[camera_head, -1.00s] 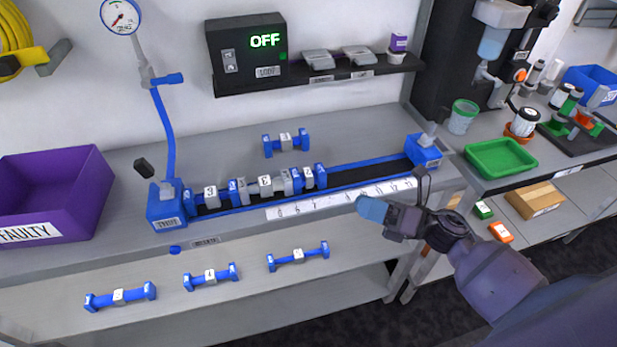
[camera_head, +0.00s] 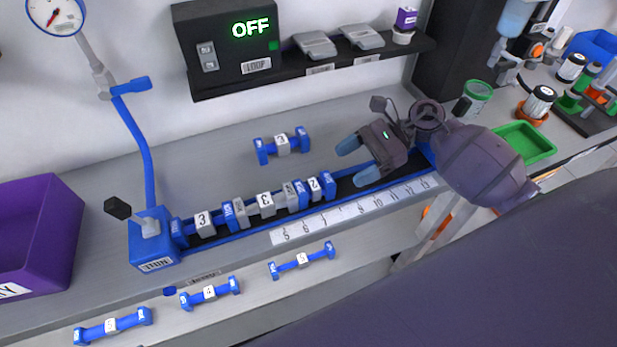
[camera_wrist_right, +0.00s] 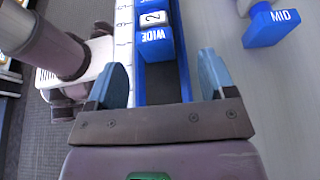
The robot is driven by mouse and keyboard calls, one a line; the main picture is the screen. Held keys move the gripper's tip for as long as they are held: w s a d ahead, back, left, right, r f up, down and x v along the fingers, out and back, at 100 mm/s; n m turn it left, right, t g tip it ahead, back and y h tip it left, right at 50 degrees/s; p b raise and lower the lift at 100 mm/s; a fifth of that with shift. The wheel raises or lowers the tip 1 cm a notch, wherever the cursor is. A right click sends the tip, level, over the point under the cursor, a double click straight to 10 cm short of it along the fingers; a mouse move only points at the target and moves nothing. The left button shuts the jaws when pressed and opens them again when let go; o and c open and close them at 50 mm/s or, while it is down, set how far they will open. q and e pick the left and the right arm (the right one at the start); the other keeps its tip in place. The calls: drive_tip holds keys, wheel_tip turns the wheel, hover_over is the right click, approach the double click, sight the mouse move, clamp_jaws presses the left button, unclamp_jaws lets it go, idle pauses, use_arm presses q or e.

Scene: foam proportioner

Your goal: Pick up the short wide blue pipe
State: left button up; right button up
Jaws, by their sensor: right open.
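My right gripper (camera_head: 358,161) is open and empty above the right part of the blue-edged trough. Its fingers point left toward the row of pipe pieces; its wrist view also shows the open jaws (camera_wrist_right: 163,78). The trough's rightmost pipe piece (camera_head: 321,187) has a white band and a blue end. In the wrist view that piece (camera_wrist_right: 154,42) reads "2" and "WIDE", ahead of and apart from the fingers. A separate blue pipe (camera_head: 282,145) lies behind the trough, its end (camera_wrist_right: 270,26) marked "MID". My left gripper does not show.
Blue pipes (camera_head: 113,326), (camera_head: 210,292), (camera_head: 302,260) lie on the lower front shelf. A purple bin (camera_head: 50,240) stands left. A black box reading OFF (camera_head: 232,52) hangs behind. The bench behind the trough is mostly free.

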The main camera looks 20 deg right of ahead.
sight(326, 179)
drive_tip(key=x, duration=0.3)
drive_tip(key=p+x, duration=0.1)
drive_tip(key=x, duration=0.1)
drive_tip(key=shift+s+a+r, duration=0.15)
drive_tip(key=shift+s+a, duration=0.25)
drive_tip(key=shift+w+a+f, duration=0.1)
drive_tip(key=shift+a+f, duration=0.25)
drive_tip(key=shift+a, duration=0.2)
drive_tip(key=shift+c, duration=0.2)
drive_tip(key=c, duration=1)
drive_tip(key=shift+c, duration=0.2)
